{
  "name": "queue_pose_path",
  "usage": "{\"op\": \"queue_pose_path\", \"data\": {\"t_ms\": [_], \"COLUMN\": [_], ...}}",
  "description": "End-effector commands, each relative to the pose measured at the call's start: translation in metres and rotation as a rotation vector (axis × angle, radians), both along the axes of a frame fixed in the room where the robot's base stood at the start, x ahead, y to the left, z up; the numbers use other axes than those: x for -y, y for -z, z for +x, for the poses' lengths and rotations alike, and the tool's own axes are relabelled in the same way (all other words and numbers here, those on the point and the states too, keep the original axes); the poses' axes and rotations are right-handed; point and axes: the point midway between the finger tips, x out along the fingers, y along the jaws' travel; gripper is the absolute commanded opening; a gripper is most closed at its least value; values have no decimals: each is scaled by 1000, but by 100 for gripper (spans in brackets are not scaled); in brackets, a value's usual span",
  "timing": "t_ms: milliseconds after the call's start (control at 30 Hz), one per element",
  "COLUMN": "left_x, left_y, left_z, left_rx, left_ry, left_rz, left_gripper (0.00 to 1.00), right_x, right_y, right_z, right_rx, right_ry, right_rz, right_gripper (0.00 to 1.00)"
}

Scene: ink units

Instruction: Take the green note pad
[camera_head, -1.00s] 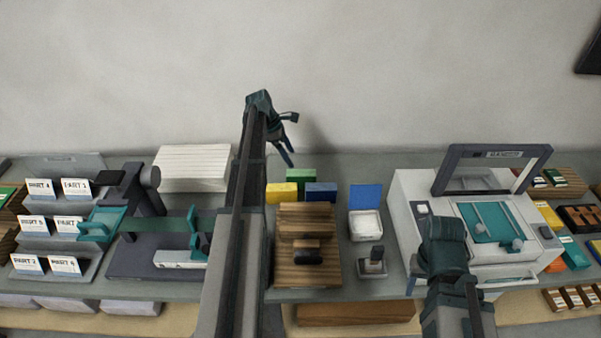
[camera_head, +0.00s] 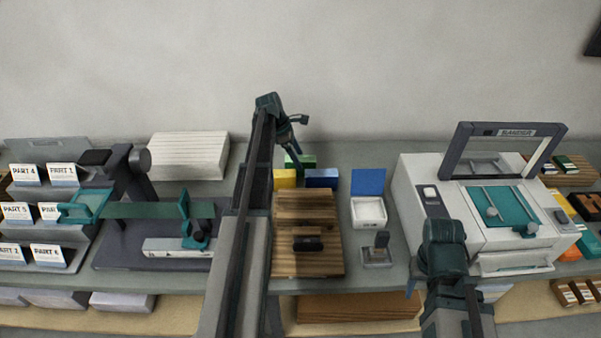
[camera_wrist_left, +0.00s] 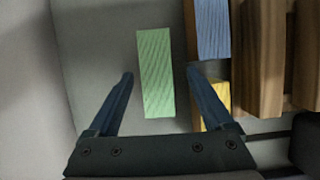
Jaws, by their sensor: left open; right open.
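The green note pad (camera_head: 308,161) lies on the bench behind the yellow and blue blocks, partly hidden by my left gripper. In the left wrist view the green note pad (camera_wrist_left: 155,85) is a ribbed upright strip between the fingers. My left gripper (camera_head: 296,157) is open and empty. My right gripper (camera_head: 412,282) is mostly hidden by my right arm, in front of the sander.
A yellow block (camera_head: 285,179) and a blue block (camera_head: 321,179) stand close in front of the pad. A striped wooden stand (camera_head: 305,212) is nearer. A white stack (camera_head: 187,155) lies at the left; a white sander (camera_head: 425,180) stands at the right.

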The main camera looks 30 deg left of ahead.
Motion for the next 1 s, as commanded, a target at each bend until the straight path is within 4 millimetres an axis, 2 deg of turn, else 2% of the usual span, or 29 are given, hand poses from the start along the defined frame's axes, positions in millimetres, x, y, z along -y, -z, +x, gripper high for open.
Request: {"op": "queue_pose_path", "data": {"t_ms": [267,633,1000], "left_x": [2,15,16], "left_y": [8,48,47], "left_z": [3,14,15], "left_rx": [0,0,0], "left_ry": [1,0,0], "left_rz": [0,0,0], "left_gripper": [85,85,85], "right_x": [0,0,0], "right_y": [8,48,47], "right_z": [0,0,0], "right_rx": [0,0,0], "right_ry": [0,0,0], "right_rz": [0,0,0], "right_gripper": [50,50,50]}}
